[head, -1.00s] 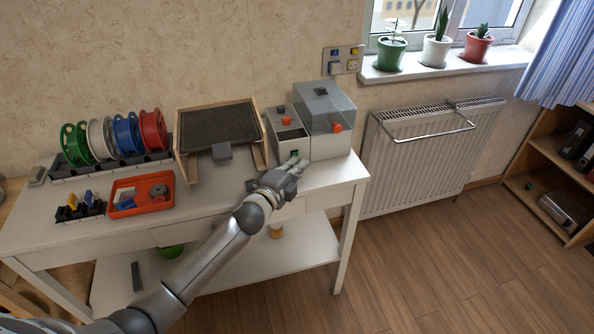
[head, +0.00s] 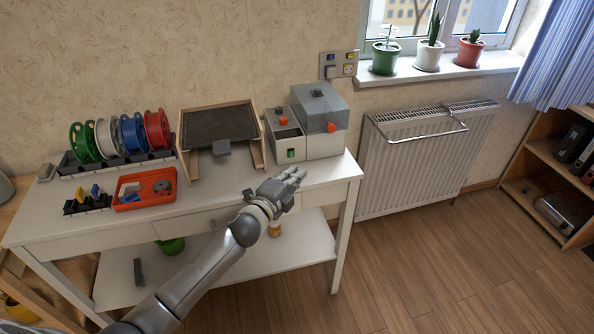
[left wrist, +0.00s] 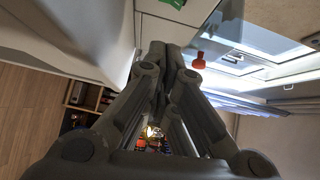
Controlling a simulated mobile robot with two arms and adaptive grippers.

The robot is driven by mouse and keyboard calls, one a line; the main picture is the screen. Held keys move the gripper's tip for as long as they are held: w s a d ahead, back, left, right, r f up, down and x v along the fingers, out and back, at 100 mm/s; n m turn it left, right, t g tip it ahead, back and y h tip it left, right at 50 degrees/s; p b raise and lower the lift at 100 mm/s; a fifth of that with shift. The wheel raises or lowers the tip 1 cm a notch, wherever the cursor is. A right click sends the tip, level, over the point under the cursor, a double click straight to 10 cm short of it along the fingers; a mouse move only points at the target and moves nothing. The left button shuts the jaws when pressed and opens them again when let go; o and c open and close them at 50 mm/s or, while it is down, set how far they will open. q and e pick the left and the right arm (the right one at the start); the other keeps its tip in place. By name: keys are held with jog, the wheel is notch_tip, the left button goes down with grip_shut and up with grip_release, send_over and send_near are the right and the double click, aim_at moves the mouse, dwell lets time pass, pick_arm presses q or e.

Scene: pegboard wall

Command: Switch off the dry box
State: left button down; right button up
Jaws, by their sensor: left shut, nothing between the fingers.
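A grey-white box unit (head: 322,146) stands at the right end of the white table. Its taller right part has a smoky clear lid (head: 318,97) and a red knob (head: 331,127). Its lower left part has a red knob (head: 283,121) on top and a green switch (head: 291,154) on its front. Which way the switch is set is too small to tell. My left gripper (head: 299,174) is shut and empty, in front of and slightly below the switch, apart from it. In the left wrist view its fingers (left wrist: 166,52) are together; the green switch (left wrist: 176,3) shows at the top edge.
A tilted dark-screened frame (head: 218,126) stands left of the unit. Coloured spools (head: 156,131) and an orange tray (head: 147,202) are further left. A wall socket panel (head: 339,64) is behind. A radiator (head: 410,165) stands to the right.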

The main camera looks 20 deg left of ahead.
pick_arm(q)
jog(key=v, duration=0.8)
jog(key=shift+a+f, duration=0.25)
pick_arm(e)
jog(key=shift+w+a, duration=0.5)
jog(key=shift+w, duration=0.05)
jog(key=shift+d, duration=0.1)
pick_arm(q)
jog(key=shift+f, duration=0.1)
